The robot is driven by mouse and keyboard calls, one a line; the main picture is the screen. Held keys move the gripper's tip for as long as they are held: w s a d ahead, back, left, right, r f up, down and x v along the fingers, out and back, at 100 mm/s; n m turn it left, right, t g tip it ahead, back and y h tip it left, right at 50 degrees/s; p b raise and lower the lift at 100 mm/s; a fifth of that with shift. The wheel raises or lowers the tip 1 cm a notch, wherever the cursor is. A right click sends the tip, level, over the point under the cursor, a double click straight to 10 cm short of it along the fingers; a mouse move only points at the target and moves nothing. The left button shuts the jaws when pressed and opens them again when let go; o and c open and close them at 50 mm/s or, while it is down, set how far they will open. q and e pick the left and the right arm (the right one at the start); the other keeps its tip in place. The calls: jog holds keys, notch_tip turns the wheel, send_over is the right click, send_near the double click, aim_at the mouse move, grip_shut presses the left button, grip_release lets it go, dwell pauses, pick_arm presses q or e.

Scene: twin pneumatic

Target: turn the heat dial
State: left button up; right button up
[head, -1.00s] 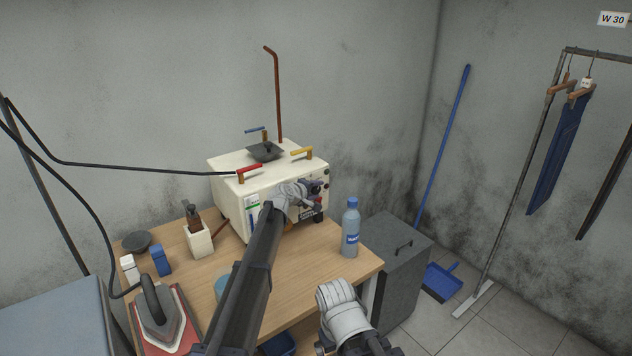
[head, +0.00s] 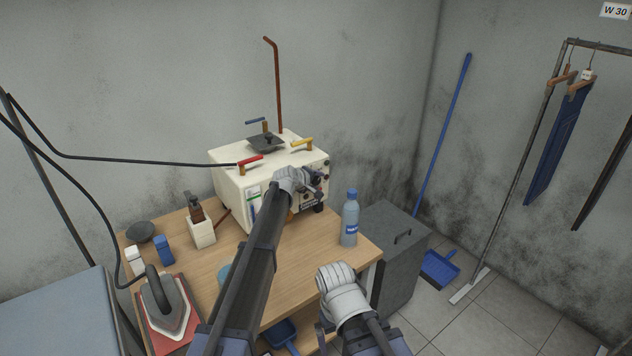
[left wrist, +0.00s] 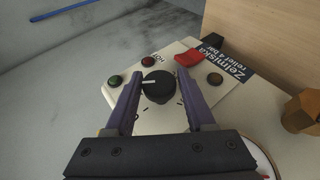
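The heat dial, a round black knob with a white pointer line (left wrist: 157,86), is on the cream front panel (left wrist: 160,118) of the steam unit in the left wrist view. Tick marks lie around it, and a label that seems to read HOT is beside it. My left gripper (left wrist: 160,88) is open, one finger on either side of the dial, with a visible gap at each side. In the head view my left gripper (head: 316,184) is at the front of the cream unit (head: 232,188) and hides the dial.
Green (left wrist: 115,80), red (left wrist: 148,61) and amber (left wrist: 215,78) buttons and a red part (left wrist: 188,57) are close around the dial. A water bottle (head: 350,222) stands on the wooden table (head: 305,258). An iron (head: 160,305) is at the table's left front.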

aim_at(314, 180)
pick_arm(q)
jog(key=shift+o, duration=1.4)
jog(key=p+v, duration=0.4)
jog(key=v, duration=0.3)
jog(key=shift+s+r, duration=0.1)
jog(key=shift+r, duration=0.1)
jog(key=shift+s+a, duration=0.15)
jog(key=shift+s, duration=0.05)
